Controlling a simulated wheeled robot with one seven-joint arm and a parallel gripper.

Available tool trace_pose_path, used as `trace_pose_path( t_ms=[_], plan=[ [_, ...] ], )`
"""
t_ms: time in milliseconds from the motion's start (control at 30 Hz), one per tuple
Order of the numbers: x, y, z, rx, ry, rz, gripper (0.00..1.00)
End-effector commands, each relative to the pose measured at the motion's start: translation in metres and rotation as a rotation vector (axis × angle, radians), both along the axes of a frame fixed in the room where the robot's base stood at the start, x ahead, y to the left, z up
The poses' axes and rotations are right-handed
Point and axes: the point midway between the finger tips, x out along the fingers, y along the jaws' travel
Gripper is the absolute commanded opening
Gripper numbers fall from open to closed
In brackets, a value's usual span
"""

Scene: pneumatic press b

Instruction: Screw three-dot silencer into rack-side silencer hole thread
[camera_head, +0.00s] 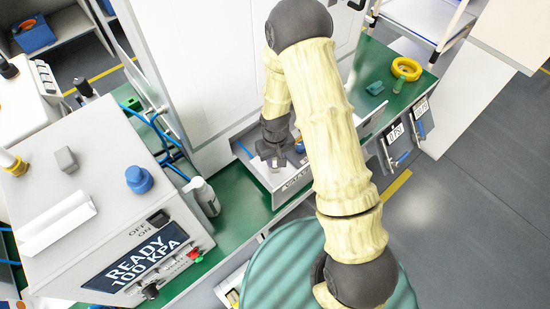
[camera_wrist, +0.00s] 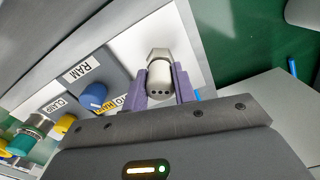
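The three-dot silencer (camera_wrist: 160,75) shows in the wrist view as a pale grey cylinder with three dark dots on its near end and a hex part at its far end. It sits between the two purple fingers of my gripper (camera_wrist: 161,88), which appear closed on its sides. In the head view my gripper (camera_head: 273,158) points down over a pale block (camera_head: 285,178) on the green bench. The silencer is too small or hidden to make out there. The hole thread cannot be made out in either view, so I cannot tell whether the silencer touches it.
In the wrist view a blue knob (camera_wrist: 93,96), a RAM label (camera_wrist: 80,70) and a yellow knob (camera_wrist: 65,123) lie left of the silencer. In the head view a control box (camera_head: 120,210) and a bottle (camera_head: 203,196) stand left; a yellow ring (camera_head: 406,69) lies right.

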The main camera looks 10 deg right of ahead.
Motion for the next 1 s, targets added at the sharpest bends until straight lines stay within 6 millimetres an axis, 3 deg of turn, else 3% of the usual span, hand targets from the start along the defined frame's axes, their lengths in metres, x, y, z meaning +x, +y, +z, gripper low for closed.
trace_pose_path(
  t_ms=[200,467,633,867,1000],
  plan=[
    [0.0000,0.0001,0.0001,-0.001,0.000,-0.136,0.14],
    [0.0000,0.0001,0.0000,0.000,0.000,-0.159,0.14],
    [-0.0002,0.0008,0.0001,0.000,0.000,-0.291,0.14],
    [-0.0001,0.0008,-0.0002,0.000,0.000,-0.304,0.14],
    [-0.0001,0.0008,0.0003,0.000,0.000,-0.406,0.14]
  ],
)
